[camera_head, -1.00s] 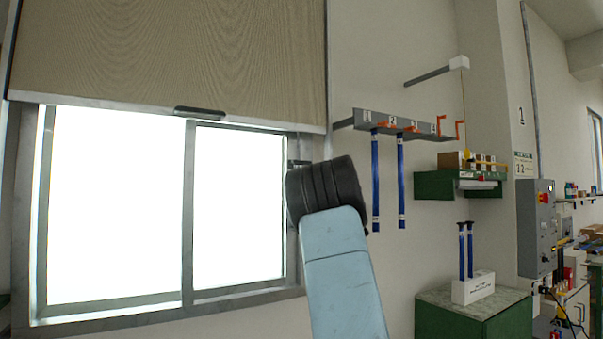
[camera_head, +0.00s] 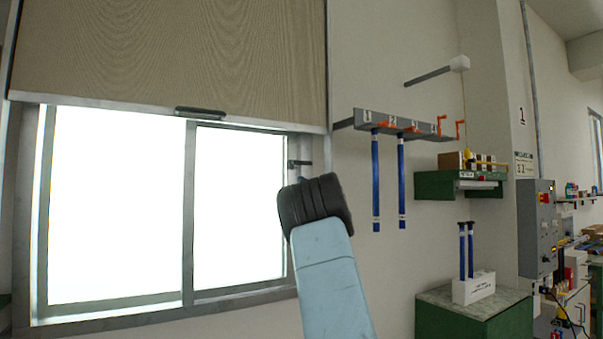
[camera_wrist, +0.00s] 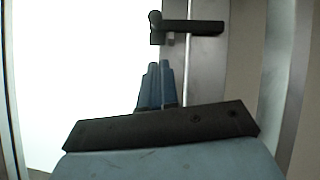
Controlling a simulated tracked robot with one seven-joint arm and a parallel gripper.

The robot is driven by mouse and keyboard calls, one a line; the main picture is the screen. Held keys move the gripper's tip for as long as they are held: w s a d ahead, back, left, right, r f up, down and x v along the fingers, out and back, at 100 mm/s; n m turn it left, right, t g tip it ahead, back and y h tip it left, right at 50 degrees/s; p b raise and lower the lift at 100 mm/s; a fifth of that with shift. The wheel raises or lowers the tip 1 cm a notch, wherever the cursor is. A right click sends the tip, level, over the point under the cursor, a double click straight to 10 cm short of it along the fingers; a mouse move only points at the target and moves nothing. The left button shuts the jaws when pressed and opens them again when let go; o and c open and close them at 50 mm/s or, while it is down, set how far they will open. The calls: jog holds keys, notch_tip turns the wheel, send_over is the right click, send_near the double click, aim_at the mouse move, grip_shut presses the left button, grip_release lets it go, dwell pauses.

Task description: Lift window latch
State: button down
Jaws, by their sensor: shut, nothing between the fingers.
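The window latch (camera_wrist: 190,27) is a dark handle on the right side of the window frame. In the wrist view it lies level near the top, with a small grey stub under its left part. In the head view the latch (camera_head: 299,163) shows just above my arm's dark joint. My gripper (camera_wrist: 159,68) is shut and empty, its two blue fingers side by side. In the wrist view its tips sit just below the latch, with a small gap in the picture. In the head view my arm hides the fingers.
The window (camera_head: 238,205) has bright panes, with a tan blind (camera_head: 170,55) lowered over its top. To the right, a numbered wall rack (camera_head: 400,125) holds two blue rods. A green cabinet (camera_head: 470,318) bears a white holder (camera_head: 473,288) with two more rods.

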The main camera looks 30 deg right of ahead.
aim_at(293, 165)
jog(key=shift+w+a+r, duration=0.15)
jog(key=shift+w+r, duration=0.15)
jog(key=shift+r, duration=0.45)
jog(key=shift+w+a+r, duration=0.15)
jog(key=shift+w+r, duration=0.1)
jog(key=shift+r, duration=0.5)
jog(key=shift+w+a+r, duration=0.15)
jog(key=shift+w+r, duration=0.15)
jog(key=shift+r, duration=0.45)
